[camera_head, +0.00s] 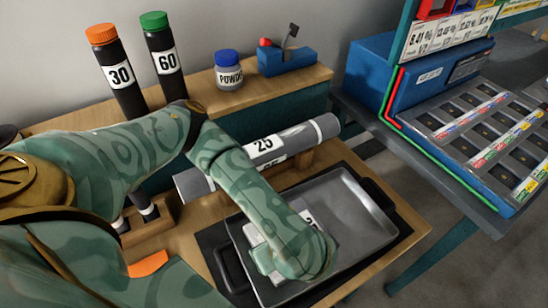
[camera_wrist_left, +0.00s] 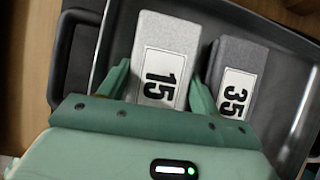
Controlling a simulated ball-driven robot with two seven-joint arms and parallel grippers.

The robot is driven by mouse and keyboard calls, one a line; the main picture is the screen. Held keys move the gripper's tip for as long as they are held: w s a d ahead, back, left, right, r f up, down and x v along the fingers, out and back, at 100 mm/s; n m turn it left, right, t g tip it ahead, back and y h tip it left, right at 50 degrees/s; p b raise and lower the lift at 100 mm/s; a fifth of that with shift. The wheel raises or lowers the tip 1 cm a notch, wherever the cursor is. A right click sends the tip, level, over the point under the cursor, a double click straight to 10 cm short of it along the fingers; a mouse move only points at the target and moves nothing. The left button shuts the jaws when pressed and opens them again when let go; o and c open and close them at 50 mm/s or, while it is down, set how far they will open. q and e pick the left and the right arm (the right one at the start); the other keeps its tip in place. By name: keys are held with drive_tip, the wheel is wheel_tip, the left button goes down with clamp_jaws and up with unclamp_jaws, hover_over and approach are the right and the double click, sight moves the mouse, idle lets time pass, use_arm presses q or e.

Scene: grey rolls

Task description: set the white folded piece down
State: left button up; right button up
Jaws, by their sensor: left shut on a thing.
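The white folded piece (camera_wrist_left: 163,50) is a pale, speckled block with a "15" label in the left wrist view. My left gripper (camera_wrist_left: 158,75) is shut on it, one green finger on each side. A darker grey piece (camera_wrist_left: 236,72) labelled "35" lies just to its right in the tray. Both are over the grey metal tray (camera_head: 358,212), which has dark handles. In the head view my left forearm and hand cover most of the pieces. I cannot tell whether the held piece touches the tray floor. My right gripper is not in view.
A large grey roll (camera_head: 275,148) labelled "25" lies behind the tray. Bottles marked 30 (camera_head: 120,75) and 60 (camera_head: 163,60), a powder jar (camera_head: 228,72) and a blue device (camera_head: 287,60) stand on the back shelf. A blue rack (camera_head: 440,85) stands right. The tray's right part is clear.

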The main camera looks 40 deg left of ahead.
use_arm(q)
drive_tip(key=shift+r, duration=0.1)
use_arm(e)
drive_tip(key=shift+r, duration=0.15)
use_arm(q)
drive_tip(key=o, duration=0.8)
drive_tip(key=shift+c, duration=0.2)
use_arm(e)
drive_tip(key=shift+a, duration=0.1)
use_arm(q)
drive_tip(key=p+v, duration=0.7)
drive_tip(key=v, duration=0.4)
drive_tip(key=shift+s+d+r+p, duration=0.2)
drive_tip(key=shift+d+r+p, duration=0.1)
drive_tip(key=shift+r, duration=0.1)
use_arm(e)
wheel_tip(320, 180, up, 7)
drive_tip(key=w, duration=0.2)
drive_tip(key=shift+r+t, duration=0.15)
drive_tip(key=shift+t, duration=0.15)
